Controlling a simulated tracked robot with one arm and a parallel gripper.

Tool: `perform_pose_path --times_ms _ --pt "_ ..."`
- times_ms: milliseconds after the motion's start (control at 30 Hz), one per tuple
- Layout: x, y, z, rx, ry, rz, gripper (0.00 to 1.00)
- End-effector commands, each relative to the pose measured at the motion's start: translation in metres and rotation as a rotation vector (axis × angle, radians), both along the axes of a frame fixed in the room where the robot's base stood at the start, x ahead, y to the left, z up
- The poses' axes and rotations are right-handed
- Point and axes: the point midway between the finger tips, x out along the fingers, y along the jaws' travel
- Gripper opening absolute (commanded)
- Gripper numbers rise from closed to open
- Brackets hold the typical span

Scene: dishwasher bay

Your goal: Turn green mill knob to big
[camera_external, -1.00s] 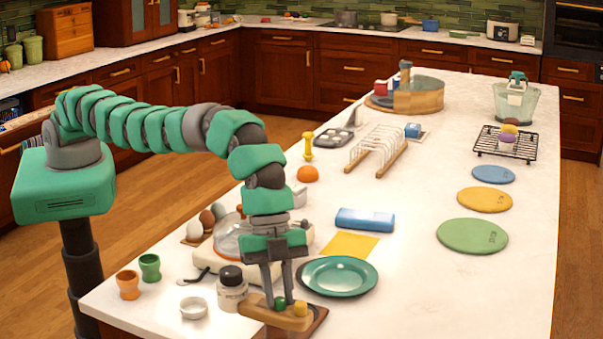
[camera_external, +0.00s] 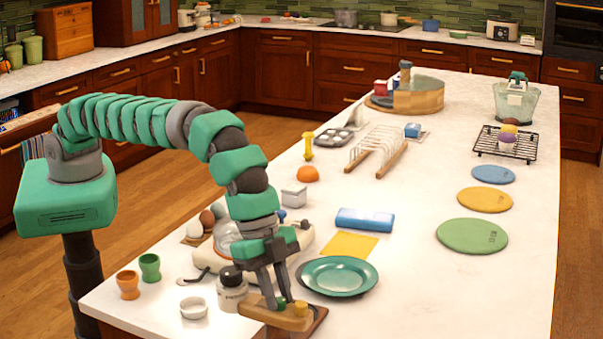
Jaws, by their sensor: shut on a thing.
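The green mill knob (camera_external: 281,302) is a small green piece on top of a wooden block (camera_external: 262,309) at the near edge of the counter. Any size marks around the knob are too small to read.
A white jar with a black lid (camera_external: 232,290) stands close left of the block. A green plate (camera_external: 338,276) lies close to the right. A small white bowl (camera_external: 194,308) and two egg cups (camera_external: 150,267) are further left. The counter's right side has free room.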

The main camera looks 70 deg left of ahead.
Motion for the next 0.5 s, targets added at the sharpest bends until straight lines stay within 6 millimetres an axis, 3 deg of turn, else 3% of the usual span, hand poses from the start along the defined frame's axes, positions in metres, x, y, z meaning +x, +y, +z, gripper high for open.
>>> perform_pose_path --times_ms 500 --pt "-0.0023 -0.0022 0.0018 0.000 -0.001 0.395 0.00"
